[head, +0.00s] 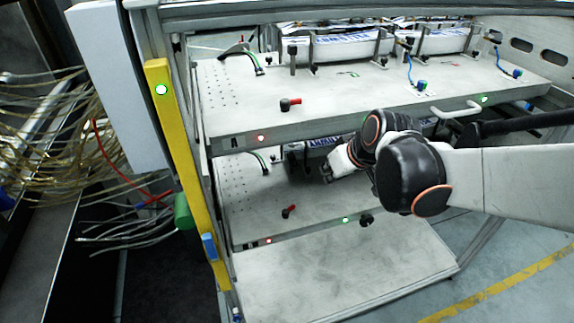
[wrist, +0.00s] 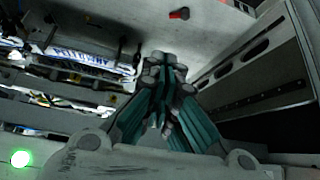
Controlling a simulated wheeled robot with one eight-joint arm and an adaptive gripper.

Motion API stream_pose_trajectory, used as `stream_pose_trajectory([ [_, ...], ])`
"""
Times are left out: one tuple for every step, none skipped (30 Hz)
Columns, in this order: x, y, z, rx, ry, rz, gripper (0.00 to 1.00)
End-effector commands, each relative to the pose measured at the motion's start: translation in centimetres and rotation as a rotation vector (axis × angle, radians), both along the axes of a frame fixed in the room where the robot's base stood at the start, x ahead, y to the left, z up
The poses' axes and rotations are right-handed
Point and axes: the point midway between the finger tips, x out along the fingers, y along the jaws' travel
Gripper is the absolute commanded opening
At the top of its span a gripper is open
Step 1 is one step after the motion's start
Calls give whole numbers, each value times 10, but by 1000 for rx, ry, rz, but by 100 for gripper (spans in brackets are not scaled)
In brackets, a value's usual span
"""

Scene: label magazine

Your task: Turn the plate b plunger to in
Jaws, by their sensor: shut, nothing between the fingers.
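Two grey plates show in the head view, one above the other; their letters are too small to read. The upper plate (head: 350,110) carries a small black piece with a red handle (head: 290,104) pointing right. The lower plate (head: 315,212) carries a similar red-handled piece (head: 289,210), tilted up to the right. Which is the plate b plunger I cannot tell for sure. My gripper (head: 327,175) is in the gap over the lower plate, behind and right of the lower red handle, apart from it. In the wrist view my gripper (wrist: 166,68) is shut and empty, with a red-handled piece (wrist: 180,14) beyond its tips.
The upper plate overhangs my gripper closely. A handle (head: 455,110) sits at its front edge. Label rolls or packs (head: 345,47) stand on its back. A yellow post (head: 183,165) bounds the left side. Lower plate's front edge has a black knob (head: 366,219) and green light (head: 346,220).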

Motion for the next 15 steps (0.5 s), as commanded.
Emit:
stream_pose_trajectory([
  [15,7,-11,1,-2,29,0],
  [21,12,-17,3,-4,49,0],
  [31,17,-25,4,-6,73,0],
  [37,21,-32,6,-7,91,0],
  [44,25,-38,7,-10,109,0],
  [53,31,-48,8,-13,133,0],
  [58,35,-55,10,-16,149,0],
  [64,39,-63,11,-19,167,0],
  [72,44,-73,12,-23,190,0],
  [77,48,-81,14,-26,207,0],
  [82,52,-88,15,-29,224,0],
  [87,57,-98,17,-32,245,0],
  [91,61,-106,19,-36,260,0],
  [94,64,-112,20,-38,274,0],
  [98,68,-121,20,-42,291,0],
])
